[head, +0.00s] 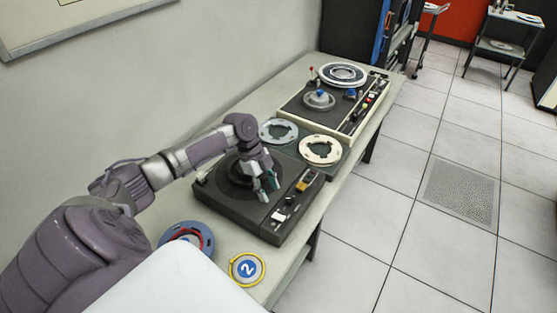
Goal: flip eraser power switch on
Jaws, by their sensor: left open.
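The eraser looks to be the dark, low box (222,203) with a round black disc on top, on the bench. Small controls sit along its right side: a yellow-orange part (305,180) and a light switch-like part (279,216). I cannot tell the switch's position. My left gripper (266,193) is open and empty, pointing down over the eraser's top, left of the controls. I cannot tell if its fingertips touch the surface. My arm and gripper hide part of the disc. My right gripper is not in view.
The bench (225,238) runs along the wall. Behind the eraser lie two reels, one grey-green (278,124) and one cream (320,142), then a tape machine (305,116). In front are a blue reel (207,238) and a yellow-rimmed disc marked 2 (247,268).

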